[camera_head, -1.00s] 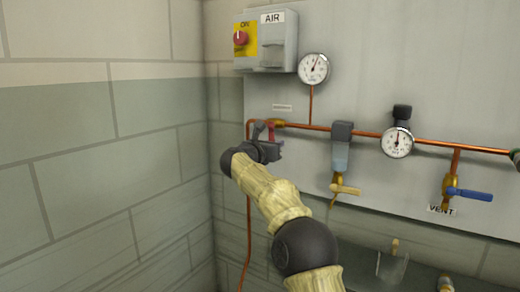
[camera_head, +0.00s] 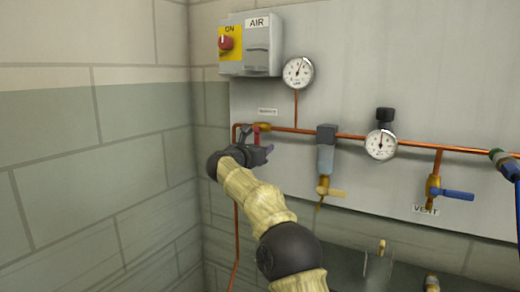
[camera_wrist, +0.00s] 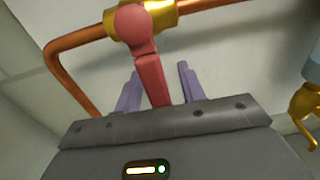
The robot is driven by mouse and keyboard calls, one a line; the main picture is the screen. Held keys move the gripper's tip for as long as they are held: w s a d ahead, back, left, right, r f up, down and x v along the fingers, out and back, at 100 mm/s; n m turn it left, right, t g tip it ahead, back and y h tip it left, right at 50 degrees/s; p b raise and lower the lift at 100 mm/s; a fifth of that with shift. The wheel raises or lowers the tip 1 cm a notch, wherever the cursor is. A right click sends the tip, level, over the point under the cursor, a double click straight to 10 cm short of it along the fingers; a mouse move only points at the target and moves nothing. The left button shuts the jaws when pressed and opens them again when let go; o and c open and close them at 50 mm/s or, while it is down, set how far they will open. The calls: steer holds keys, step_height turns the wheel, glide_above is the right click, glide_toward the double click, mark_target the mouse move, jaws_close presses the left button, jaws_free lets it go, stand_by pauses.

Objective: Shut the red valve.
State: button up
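The red valve (camera_wrist: 148,62) has a red lever on a brass body (camera_wrist: 172,12) in the copper pipe. In the wrist view the lever hangs down from its round red hub, across the pipe line. It reaches between the two purple-grey fingers of my gripper (camera_wrist: 160,88), with a visible gap on both sides. My gripper is open around the lever and not clamped on it. The lever's lower end is hidden behind the gripper body. In the head view the red lever (camera_head: 256,134) is small, just above and beside my gripper (camera_head: 258,148) at the pipe's left end.
The copper pipe (camera_head: 350,136) runs right along the grey panel. It carries a filter (camera_head: 326,150), a gauge (camera_head: 381,145) and a blue-handled vent valve (camera_head: 458,194). The AIR switch box (camera_head: 258,58) and another gauge (camera_head: 298,73) sit above. A block wall (camera_head: 100,170) stands close left.

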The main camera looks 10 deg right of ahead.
steer(key=shift+a, duration=0.1)
steer(key=b+v, duration=0.2)
steer(key=v, duration=1.5)
steer(key=shift+s+a, duration=0.1)
